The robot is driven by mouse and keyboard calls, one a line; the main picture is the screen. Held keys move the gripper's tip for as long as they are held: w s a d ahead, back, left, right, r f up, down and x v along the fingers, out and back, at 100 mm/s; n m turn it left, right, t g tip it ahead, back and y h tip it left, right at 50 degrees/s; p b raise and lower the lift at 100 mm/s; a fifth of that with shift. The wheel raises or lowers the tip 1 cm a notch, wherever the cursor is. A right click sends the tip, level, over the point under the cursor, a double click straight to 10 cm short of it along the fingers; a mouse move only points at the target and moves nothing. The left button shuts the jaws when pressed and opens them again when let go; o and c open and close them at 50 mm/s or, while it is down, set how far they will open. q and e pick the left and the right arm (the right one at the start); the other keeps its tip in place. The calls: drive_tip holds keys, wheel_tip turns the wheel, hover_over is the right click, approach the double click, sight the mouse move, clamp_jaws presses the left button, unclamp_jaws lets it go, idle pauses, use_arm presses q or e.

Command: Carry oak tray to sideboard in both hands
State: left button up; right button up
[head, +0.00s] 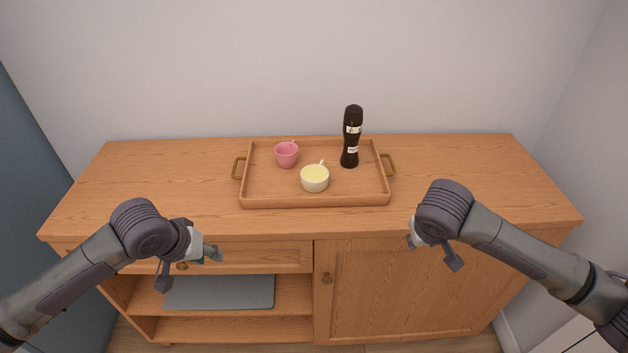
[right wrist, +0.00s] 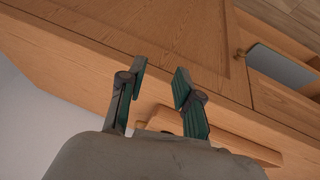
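The oak tray (head: 270,201) rests flat on top of the oak sideboard (head: 480,190). It has a brass handle at each end, left (head: 238,168) and right (head: 389,165). On it stand a pink cup (head: 286,155), a cream cup (head: 315,179) with pale yellow contents, and an upright dark bottle (head: 350,140). My left gripper (head: 189,262) is open and empty, in front of the sideboard, left of the tray. My right gripper (head: 432,252) is open and empty, in front and to the right. The right wrist view shows its parted fingers (right wrist: 160,85) and the tray's side (right wrist: 230,138).
The sideboard top is clear on both sides of the tray. Below are a drawer (head: 265,256), an open shelf with a flat grey item (head: 220,292), and a closed door (head: 390,300). A wall stands behind, with another at the right and a blue-grey surface at the left.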

drive_tip(key=w+v, duration=0.1)
drive_tip(key=v, duration=0.9)
drive_tip(key=shift+r, duration=0.25)
drive_tip(key=shift+s, duration=0.1)
